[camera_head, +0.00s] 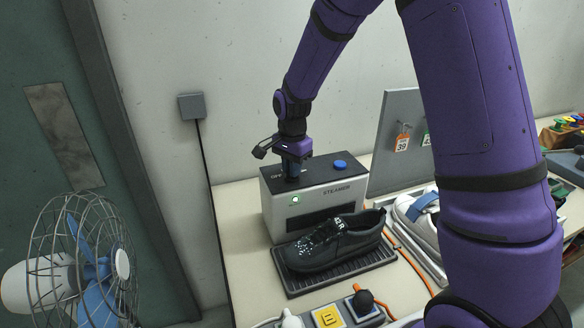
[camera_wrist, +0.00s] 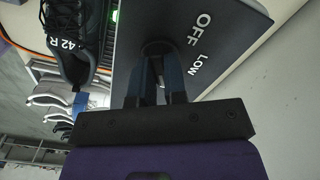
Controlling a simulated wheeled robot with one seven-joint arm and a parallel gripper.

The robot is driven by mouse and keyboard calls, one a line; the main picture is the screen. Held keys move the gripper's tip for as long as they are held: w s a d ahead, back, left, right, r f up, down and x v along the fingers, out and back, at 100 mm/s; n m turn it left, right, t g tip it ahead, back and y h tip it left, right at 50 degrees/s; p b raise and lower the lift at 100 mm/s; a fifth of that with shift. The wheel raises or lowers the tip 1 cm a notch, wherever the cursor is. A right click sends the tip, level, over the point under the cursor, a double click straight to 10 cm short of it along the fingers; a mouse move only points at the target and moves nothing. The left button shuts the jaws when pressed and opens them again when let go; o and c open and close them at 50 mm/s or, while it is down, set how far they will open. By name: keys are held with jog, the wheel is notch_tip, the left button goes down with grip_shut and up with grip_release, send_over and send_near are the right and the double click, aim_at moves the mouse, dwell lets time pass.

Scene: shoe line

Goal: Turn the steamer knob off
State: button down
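The steamer (camera_head: 318,208) is a grey box with a dark top, standing on the bench against the wall. A small green lamp (camera_head: 295,199) glows on its front. My gripper (camera_head: 292,174) points down onto the left part of its top and covers the knob in the head view. In the wrist view, the dark knob (camera_wrist: 157,47) is at my fingertips (camera_wrist: 157,62), next to the printed words OFF and LOW. The fingers stand close together, one on each side of it. Whether they press on it is not clear. The knob's pointer setting is hidden.
A blue button (camera_head: 340,165) sits on the steamer's top right. A black shoe (camera_head: 335,243) stands on a dark tray (camera_head: 340,277) in front. A caged fan (camera_head: 85,265) is at lower left. A grey panel (camera_head: 393,160) stands at right.

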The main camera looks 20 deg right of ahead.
jog(key=shift+n, duration=0.3)
jog(key=n, duration=1.1)
jog(key=shift+n, duration=0.3)
jog(key=n, duration=1.1)
jog(key=shift+n, duration=0.4)
jog(key=c, duration=1.2)
grip_release()
jog(key=shift+o, duration=0.2)
